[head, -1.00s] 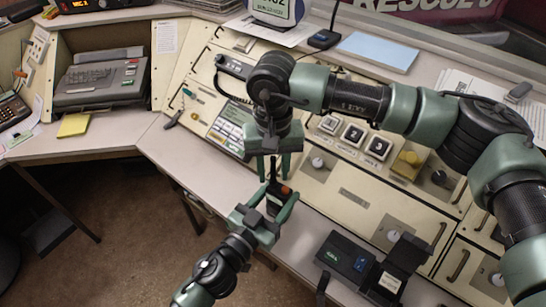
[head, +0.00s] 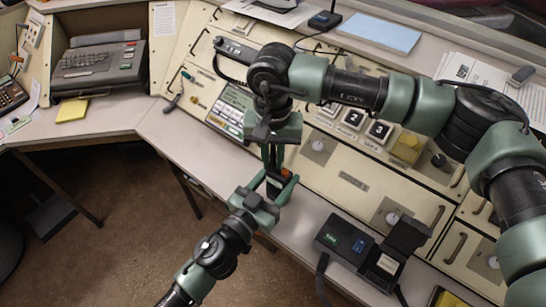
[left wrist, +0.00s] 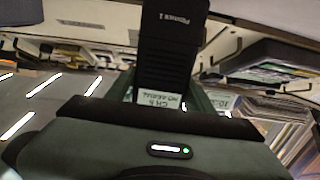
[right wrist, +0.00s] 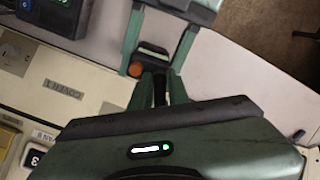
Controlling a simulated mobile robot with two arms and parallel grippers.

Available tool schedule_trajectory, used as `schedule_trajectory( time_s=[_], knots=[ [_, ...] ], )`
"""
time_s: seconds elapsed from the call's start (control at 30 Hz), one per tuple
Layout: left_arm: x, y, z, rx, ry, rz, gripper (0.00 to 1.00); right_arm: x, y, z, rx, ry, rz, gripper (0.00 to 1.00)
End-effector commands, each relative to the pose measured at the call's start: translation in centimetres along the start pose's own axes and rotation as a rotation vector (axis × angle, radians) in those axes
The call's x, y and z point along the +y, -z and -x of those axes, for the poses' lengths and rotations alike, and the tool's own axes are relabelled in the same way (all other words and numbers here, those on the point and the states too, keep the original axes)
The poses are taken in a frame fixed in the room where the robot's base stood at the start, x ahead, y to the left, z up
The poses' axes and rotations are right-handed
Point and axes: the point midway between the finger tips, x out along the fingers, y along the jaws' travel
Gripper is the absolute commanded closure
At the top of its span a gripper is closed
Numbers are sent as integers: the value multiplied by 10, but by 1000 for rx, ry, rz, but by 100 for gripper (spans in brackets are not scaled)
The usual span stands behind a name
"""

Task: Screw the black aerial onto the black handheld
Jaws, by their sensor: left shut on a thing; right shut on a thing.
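The black handheld (left wrist: 172,45) is in my left gripper (head: 268,190), with a pale label low on its face in the left wrist view. Its top, with an orange knob (right wrist: 135,70), shows in the right wrist view. My right gripper (head: 273,160) is just above it, pointing down, shut on the thin black aerial (right wrist: 160,88). The aerial's end is at the handheld's top beside the knob; whether it is seated in the socket I cannot tell. The fingers hide much of the aerial in the head view.
Both grippers are over the desk's front edge. A black charger-like unit (head: 345,240) stands to the right on the desk. The sloped console panel (head: 340,185) with buttons and knobs lies behind. A typewriter-like machine (head: 97,65) is at far left. Open floor lies at lower left.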

Motion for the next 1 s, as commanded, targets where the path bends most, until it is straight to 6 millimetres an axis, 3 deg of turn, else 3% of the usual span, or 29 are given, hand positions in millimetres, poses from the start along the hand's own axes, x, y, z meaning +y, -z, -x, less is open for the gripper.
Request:
schedule_trajectory(
  time_s=[1.0],
  knots=[
    [0,0,0,1,-1,0,100,0,0,-2,-2,0,-2579,100]
  ],
)
